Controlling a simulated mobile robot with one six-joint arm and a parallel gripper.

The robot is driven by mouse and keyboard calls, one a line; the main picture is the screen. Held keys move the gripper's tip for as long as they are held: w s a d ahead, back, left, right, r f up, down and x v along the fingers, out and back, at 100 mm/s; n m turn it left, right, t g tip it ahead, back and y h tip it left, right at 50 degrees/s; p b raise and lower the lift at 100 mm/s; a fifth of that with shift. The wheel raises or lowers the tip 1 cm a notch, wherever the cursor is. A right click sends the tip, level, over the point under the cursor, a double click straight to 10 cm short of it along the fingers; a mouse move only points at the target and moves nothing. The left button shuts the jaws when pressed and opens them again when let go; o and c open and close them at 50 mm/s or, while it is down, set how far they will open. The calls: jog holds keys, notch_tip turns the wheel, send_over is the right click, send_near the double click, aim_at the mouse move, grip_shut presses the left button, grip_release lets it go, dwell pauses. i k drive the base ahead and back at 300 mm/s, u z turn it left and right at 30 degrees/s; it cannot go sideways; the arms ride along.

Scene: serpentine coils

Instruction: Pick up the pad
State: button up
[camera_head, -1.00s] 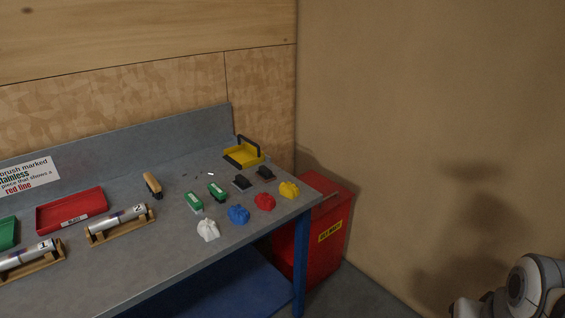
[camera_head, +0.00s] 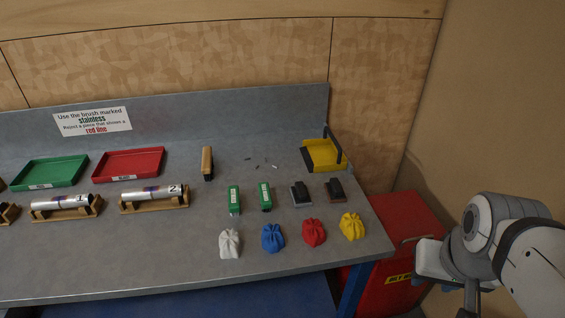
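No label marks any single thing as the pad. Two small dark blocks lie on the right part of the bench: a black one on a pale base (camera_head: 301,194) and a dark brown one (camera_head: 336,190). Left of them stand two green-and-white items, one (camera_head: 234,200) and another (camera_head: 265,196). Any of these could be the pad; I cannot tell which. My arm (camera_head: 490,240) is at the right, beyond the bench's right end and apart from all these things. Its gripper cannot be made out in the picture.
Crumpled white (camera_head: 230,244), blue (camera_head: 272,238), red (camera_head: 314,232) and yellow (camera_head: 351,226) cloths line the front of the bench (camera_head: 200,250). A yellow handled tray (camera_head: 322,154), a brush (camera_head: 207,163) and small dark bits lie behind. A red bin (camera_head: 405,222) stands right.

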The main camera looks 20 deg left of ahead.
aim_at(299, 193)
jog(key=u, duration=0.5)
jog(key=i, duration=0.85)
jog(key=u, duration=0.3)
jog(key=k, duration=0.95)
jog(key=u, duration=0.15)
jog(key=i, duration=0.95)
jog(key=z, duration=0.05)
